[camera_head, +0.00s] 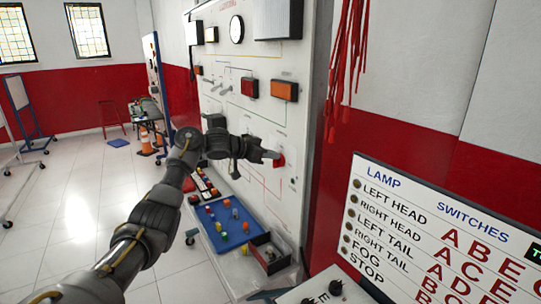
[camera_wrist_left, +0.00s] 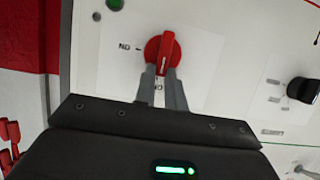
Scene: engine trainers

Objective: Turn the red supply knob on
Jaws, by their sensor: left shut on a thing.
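The red supply knob (camera_head: 281,160) is on the white upright training panel (camera_head: 262,105). In the left wrist view the red knob (camera_wrist_left: 163,48) has a white line on its bar, which stands nearly upright with a slight tilt. Lettering shows left of it and partly below it, too blurred to read surely. My left gripper (camera_head: 272,155) reaches the panel from the left. In the left wrist view its two grey fingers (camera_wrist_left: 162,78) are closed on the lower part of the knob, hiding some of it. My right gripper is not in view.
A black knob (camera_wrist_left: 301,91) sits on the panel right of the red one. A blue tray (camera_head: 218,240) with small coloured pieces lies below my arm. A lamp switch board (camera_head: 440,225) stands at the right, and red leads (camera_head: 350,45) hang beside the panel.

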